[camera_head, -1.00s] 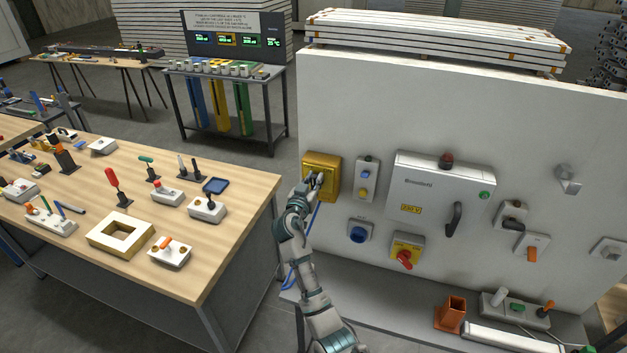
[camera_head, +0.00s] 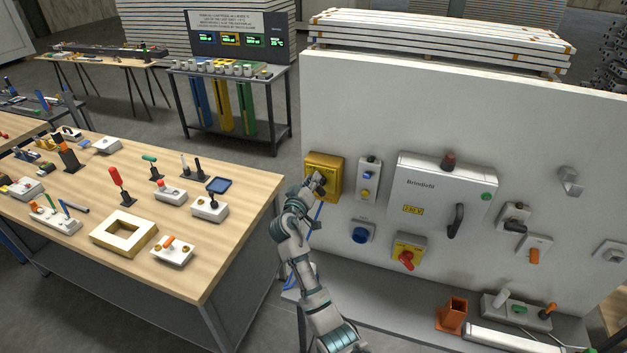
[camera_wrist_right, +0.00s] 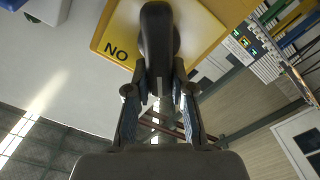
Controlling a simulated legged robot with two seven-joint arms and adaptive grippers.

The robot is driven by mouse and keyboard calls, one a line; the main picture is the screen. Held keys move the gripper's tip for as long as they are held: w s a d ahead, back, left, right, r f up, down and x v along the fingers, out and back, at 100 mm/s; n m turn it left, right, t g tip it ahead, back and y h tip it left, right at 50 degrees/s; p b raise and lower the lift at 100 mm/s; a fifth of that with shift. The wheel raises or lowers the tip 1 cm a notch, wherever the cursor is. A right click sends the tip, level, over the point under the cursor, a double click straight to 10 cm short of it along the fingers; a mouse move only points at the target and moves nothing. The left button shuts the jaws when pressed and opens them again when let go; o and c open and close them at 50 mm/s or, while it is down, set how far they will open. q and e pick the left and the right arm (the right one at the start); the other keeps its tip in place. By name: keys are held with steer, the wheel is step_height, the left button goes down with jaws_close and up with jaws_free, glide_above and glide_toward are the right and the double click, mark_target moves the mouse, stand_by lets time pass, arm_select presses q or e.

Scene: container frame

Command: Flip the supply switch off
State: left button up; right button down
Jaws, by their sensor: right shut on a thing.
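The supply switch is a yellow box (camera_head: 313,168) on the left part of the white panel in the head view. In the right wrist view its yellow plate (camera_wrist_right: 205,22) carries the letters "NO", which look upside down or turned, and a black handle (camera_wrist_right: 157,40). My right gripper (camera_head: 319,184) is at the front of the box, hiding part of it. In the right wrist view my right gripper (camera_wrist_right: 160,92) is shut on the black handle, one finger on each side of its end. My left gripper is not in view.
The white panel also bears a button box (camera_head: 367,180), a grey cabinet (camera_head: 430,190), a red rotary switch (camera_head: 406,259) and a blue knob (camera_head: 360,235). A wooden workbench (camera_head: 80,200) with several switches stands to the left.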

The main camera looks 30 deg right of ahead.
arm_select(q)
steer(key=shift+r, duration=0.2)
arm_select(e)
steer(key=shift+w+a+n, duration=0.15)
steer(key=shift+n, duration=0.55)
steer(key=c, duration=1.1)
jaws_free()
steer(key=shift+f, duration=0.1)
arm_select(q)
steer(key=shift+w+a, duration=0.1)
arm_select(e)
steer(key=shift+o, duration=0.5)
steer(key=shift+w+a, duration=0.1)
steer(key=shift+w, duration=0.05)
steer(key=v, duration=1.2)
steer(key=shift+f, duration=0.2)
